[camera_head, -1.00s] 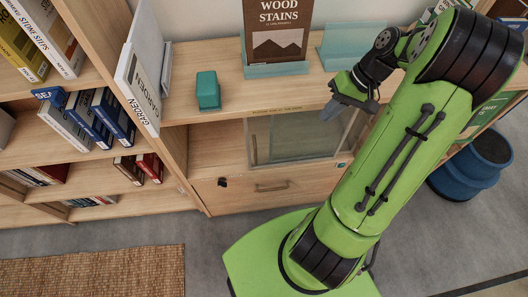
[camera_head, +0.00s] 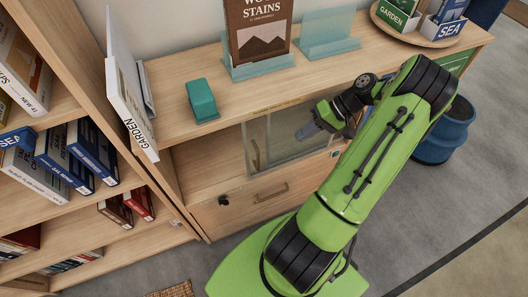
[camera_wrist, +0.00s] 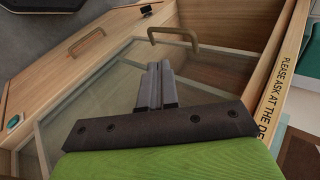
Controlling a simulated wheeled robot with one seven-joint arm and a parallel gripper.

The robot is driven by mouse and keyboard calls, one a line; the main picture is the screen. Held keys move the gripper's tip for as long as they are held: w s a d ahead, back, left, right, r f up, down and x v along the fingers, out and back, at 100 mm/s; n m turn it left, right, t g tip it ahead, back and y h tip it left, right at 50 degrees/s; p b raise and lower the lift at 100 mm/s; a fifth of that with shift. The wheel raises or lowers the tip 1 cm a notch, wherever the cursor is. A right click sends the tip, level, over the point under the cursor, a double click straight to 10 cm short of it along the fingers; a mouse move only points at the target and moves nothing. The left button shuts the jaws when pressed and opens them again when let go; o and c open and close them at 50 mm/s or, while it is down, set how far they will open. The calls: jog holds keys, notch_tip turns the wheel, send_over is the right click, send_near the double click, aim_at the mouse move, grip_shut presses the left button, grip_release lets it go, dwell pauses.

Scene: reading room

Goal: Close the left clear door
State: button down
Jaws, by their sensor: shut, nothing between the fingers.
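The low cabinet has a clear door (camera_head: 283,150) standing at the right part of its front, with a tan bar handle (camera_head: 255,156) near its left edge. The left part of the opening (camera_head: 205,163) is uncovered. In the wrist view the clear panes (camera_wrist: 105,85) overlap, and the handle (camera_wrist: 172,36) lies beyond the fingertips. My gripper (camera_head: 304,132) is shut and empty, in front of the pane and to the right of the handle. In the wrist view its fingers (camera_wrist: 154,72) are together and apart from the handle. Whether they touch the glass cannot be told.
A drawer (camera_head: 255,200) with a lock sits below the doors. On the cabinet top are a teal block (camera_head: 201,100), a book on a clear stand (camera_head: 258,35) and a round tray (camera_head: 425,38). A bookshelf (camera_head: 85,150) stands at left. A blue stool (camera_head: 440,135) is at right.

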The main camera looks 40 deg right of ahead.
jog(key=w+a+f+b, duration=0.4)
jog(key=a+f, duration=0.1)
jog(key=a, duration=0.4)
jog(key=shift+w+f, duration=0.4)
